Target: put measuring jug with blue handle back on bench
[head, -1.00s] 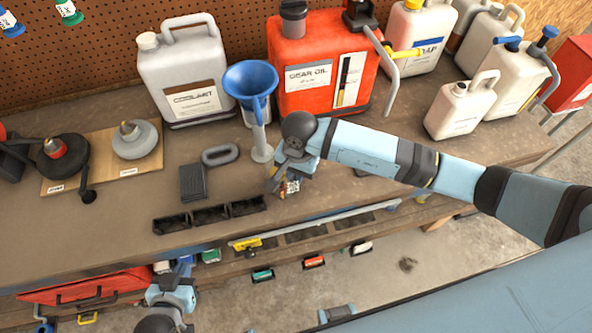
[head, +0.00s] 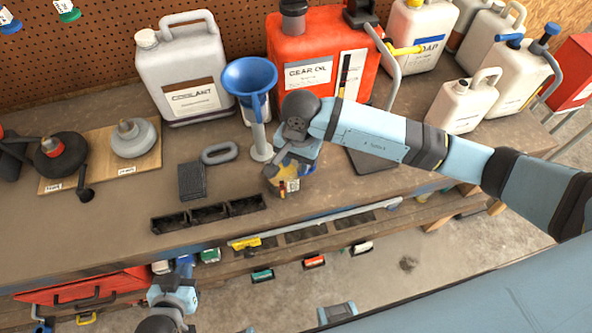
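My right gripper (head: 287,186) is low over the front of the bench (head: 120,215), right of the blue funnel, its fingers mostly hidden by the wrist. A small thing with yellow sides and a pale and red patch (head: 293,186) shows under the wrist. I cannot tell whether it is the measuring jug or whether the gripper is shut on it. No blue jug handle shows clearly. My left gripper (head: 175,285) hangs low in front of the bench, by the red drawer, with its fingers unclear.
A blue funnel (head: 250,76) stands before a coolant jug (head: 183,72) and a red gear oil can (head: 318,62). A black tray row (head: 208,215) lines the front edge. A dark flat pad (head: 372,160) lies right of the gripper, partly under my arm.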

